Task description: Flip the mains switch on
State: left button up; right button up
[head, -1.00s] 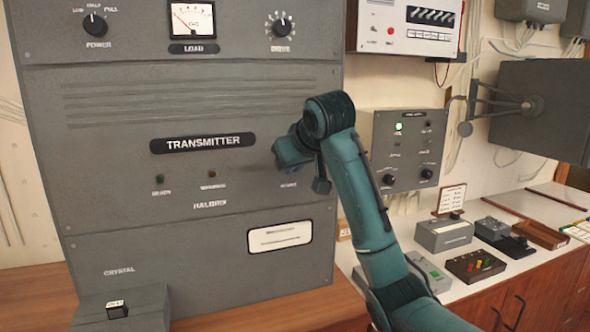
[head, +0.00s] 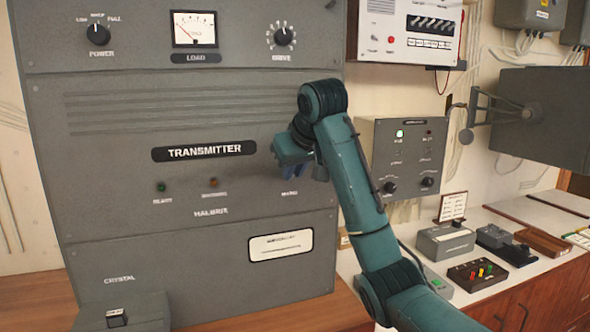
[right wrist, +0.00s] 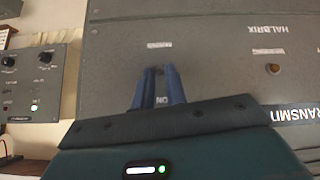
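The mains switch is on the grey transmitter panel (head: 110,140), above the MAINS label (head: 289,193). In the head view my right gripper (head: 287,172) covers the switch. In the right wrist view, which is upside down, the two blue fingers of my right gripper (right wrist: 160,72) point at the panel close to the MAINS label (right wrist: 158,44). A narrow gap shows between them, with the ON marking (right wrist: 159,101) visible in it. The switch lever itself is hard to make out, and I cannot tell whether the fingers touch it. My left gripper is not in view.
A ready lamp (head: 161,187) and a second lamp (head: 213,183) sit left of the gripper. A grey control box (head: 408,155) with a lit green lamp hangs to the right. Small devices (head: 476,272) stand on the white counter. A crystal unit (head: 125,312) juts out at lower left.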

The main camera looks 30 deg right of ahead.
jog(key=shift+o, duration=1.4)
jog(key=v, duration=1.3)
